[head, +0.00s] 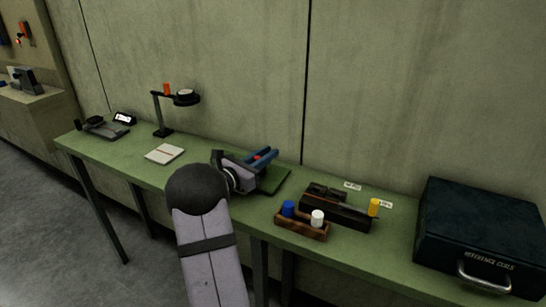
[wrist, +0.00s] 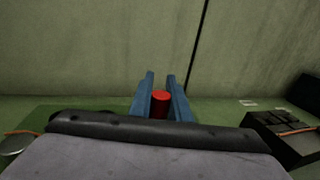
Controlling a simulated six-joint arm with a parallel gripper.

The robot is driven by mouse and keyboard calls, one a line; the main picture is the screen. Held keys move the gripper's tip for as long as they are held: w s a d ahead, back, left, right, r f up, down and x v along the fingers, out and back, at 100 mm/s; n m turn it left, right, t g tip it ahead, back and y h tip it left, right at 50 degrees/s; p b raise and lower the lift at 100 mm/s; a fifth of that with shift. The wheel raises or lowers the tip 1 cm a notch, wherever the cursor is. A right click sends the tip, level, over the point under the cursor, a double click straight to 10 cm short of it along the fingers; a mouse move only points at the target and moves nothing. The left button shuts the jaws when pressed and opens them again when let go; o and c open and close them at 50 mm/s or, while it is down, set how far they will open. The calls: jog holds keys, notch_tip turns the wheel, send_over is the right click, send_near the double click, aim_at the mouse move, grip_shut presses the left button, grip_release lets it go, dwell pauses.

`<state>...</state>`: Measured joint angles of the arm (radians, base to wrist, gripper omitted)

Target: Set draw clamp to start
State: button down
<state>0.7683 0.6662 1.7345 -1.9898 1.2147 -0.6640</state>
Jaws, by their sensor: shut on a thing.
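My gripper (head: 264,157) is over the middle of the table, above a dark green mat (head: 278,181).
A wooden rack (head: 302,230) holds a blue and a white piece in front of the device. A yellow cylinder (head: 374,207) stands at the device's right end. A dark case (head: 480,237) fills the table's right.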

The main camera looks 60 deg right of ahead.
jog(key=c, duration=1.7)
grip_release()
jog(key=shift+o, duration=0.2)
notch_tip(320, 180, up, 10)
jog(key=shift+p, duration=0.35)
